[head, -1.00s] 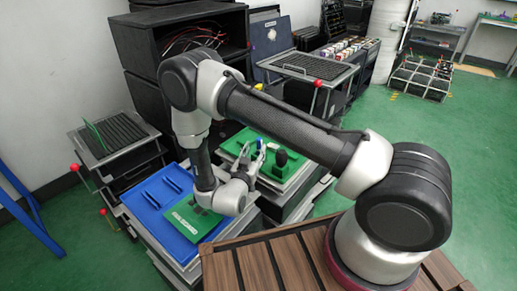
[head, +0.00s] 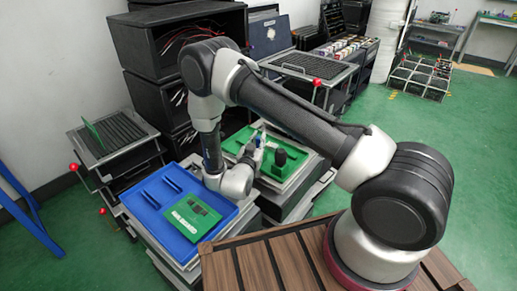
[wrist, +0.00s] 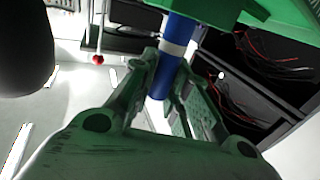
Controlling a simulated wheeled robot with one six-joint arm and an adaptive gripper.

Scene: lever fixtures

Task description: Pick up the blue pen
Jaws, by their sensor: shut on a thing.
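The blue pen (wrist: 178,32) shows in the wrist view as a blue cylinder with a white band. Its lower part lies between the two green-tinted fingers of my gripper (wrist: 168,82), which are shut on it. Its upper end meets a green piece (wrist: 225,12) at the top of that view; I cannot tell whether the two touch. In the head view my gripper (head: 257,150) is over the green tray area, right of the blue tray. The pen is too small there to make out clearly.
The blue tray (head: 152,203) holds a green board (head: 193,216) and dark blue bars (head: 172,185). A black upright piece (head: 279,157) stands on the green tray (head: 298,165), close to my gripper. Ribbed stands with red-knobbed levers (head: 74,168) are at left and behind.

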